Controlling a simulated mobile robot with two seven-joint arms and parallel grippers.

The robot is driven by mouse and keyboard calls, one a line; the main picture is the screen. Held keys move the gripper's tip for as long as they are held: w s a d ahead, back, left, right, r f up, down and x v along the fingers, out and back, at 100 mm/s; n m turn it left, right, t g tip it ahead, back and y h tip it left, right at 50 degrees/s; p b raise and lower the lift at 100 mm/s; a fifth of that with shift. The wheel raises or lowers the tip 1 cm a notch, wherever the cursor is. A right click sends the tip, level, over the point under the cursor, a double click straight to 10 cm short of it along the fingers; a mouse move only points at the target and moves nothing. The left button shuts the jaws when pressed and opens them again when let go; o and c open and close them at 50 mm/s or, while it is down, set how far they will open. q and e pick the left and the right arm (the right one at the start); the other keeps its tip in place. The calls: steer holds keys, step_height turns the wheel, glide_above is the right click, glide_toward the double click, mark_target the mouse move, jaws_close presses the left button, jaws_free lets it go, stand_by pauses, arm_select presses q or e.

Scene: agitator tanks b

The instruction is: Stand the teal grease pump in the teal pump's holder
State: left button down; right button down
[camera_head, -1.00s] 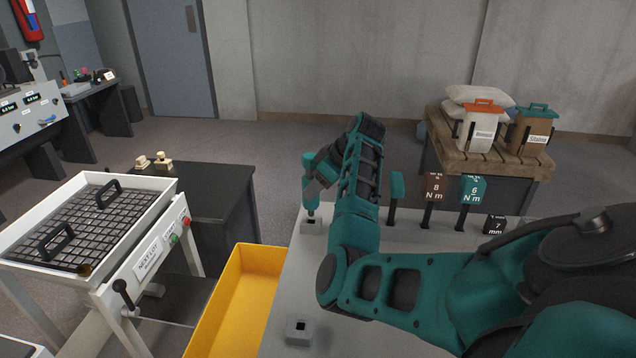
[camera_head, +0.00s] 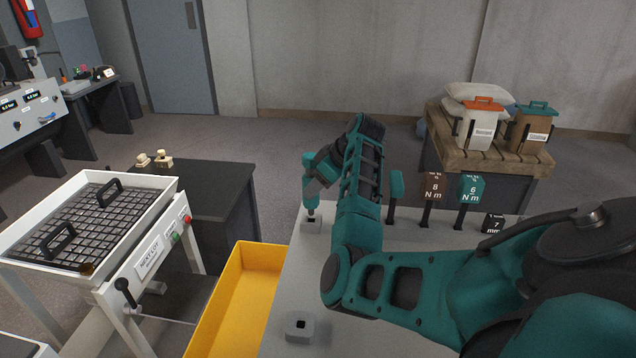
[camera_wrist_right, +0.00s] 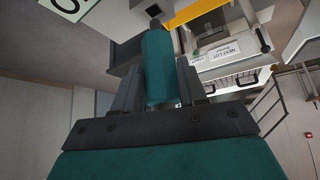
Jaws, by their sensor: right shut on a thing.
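The teal grease pump (camera_head: 309,190) is held near the back left corner of the grey table, its narrow dark tip pointing down. My right gripper (camera_head: 318,172) is shut on its upper part. The right wrist view shows the teal body (camera_wrist_right: 160,62) between the two dark fingers (camera_wrist_right: 160,88). A small grey block holder (camera_head: 304,227) with a dark socket lies right below the pump. The tip is at or just above the socket; I cannot tell whether it has entered. My left gripper is not in view.
A second grey block with a square hole (camera_head: 300,327) sits nearer on the table. A teal-handled tool (camera_head: 397,184) and torque tools marked 8 Nm (camera_head: 434,187) and 6 Nm (camera_head: 471,187) stand along the back edge. A yellow bin (camera_head: 238,300) is left of the table.

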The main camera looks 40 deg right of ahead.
mark_target(318, 198)
steer(key=shift+r, duration=0.1)
stand_by(0.4)
steer(key=shift+p, duration=0.5)
steer(key=shift+f, duration=0.45)
steer(key=shift+f+b, duration=0.4)
steer(key=shift+f, duration=0.4)
steer(key=shift+f+b, duration=0.3)
steer(key=shift+f, duration=0.4)
steer(key=c, duration=0.5)
jaws_free()
steer(key=shift+f, duration=0.1)
steer(key=shift+c, duration=0.2)
